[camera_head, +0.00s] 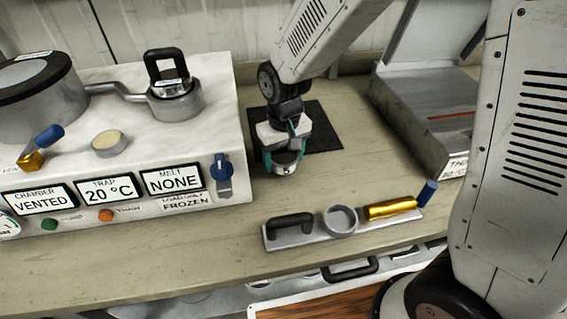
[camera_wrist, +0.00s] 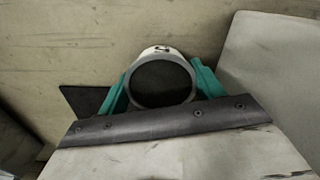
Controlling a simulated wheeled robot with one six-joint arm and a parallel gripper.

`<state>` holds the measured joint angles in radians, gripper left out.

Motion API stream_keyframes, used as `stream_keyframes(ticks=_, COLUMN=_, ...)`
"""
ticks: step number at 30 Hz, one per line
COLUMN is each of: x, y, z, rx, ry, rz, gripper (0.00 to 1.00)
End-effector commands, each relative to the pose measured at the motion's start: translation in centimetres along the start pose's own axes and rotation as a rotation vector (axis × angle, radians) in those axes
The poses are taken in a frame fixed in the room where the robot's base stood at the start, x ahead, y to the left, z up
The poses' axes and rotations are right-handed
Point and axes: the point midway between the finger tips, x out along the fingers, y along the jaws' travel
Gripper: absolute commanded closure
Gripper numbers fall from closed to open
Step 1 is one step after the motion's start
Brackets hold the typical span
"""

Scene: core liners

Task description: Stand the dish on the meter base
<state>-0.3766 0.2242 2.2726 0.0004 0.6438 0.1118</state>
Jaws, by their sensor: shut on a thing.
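My gripper (camera_head: 284,153) is over the bench, near a flat black square mat (camera_head: 322,130). Its teal fingers are shut on a small round dish (camera_head: 285,168), pale with a dark mark on its side. In the wrist view, the dish's side (camera_wrist: 162,50) shows between the teal fingers of my gripper (camera_wrist: 160,85), around a dark round interior. Whether the dish touches the surface below cannot be told. No part is labelled as a meter base, so I cannot tell which thing it is.
A white unit (camera_head: 215,115) with label panels, knobs and a pot stands left of my gripper. A grey plate (camera_head: 385,229) with a black handle, ring and gold cylinder lies in front. A low grey box (camera_head: 425,110) stands right. Bare bench (camera_head: 350,175) lies between.

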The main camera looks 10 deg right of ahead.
Motion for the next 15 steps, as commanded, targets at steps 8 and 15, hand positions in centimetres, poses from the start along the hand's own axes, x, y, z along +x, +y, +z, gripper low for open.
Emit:
stream_keyframes(ticks=8, x=2.9, y=0.2, z=0.1, rx=0.003, ry=-0.002, rz=0.000, gripper=0.60)
stream_keyframes(ticks=15, x=3.0, y=0.2, z=0.1, rx=0.003, ry=-0.001, rz=0.000, gripper=0.60)
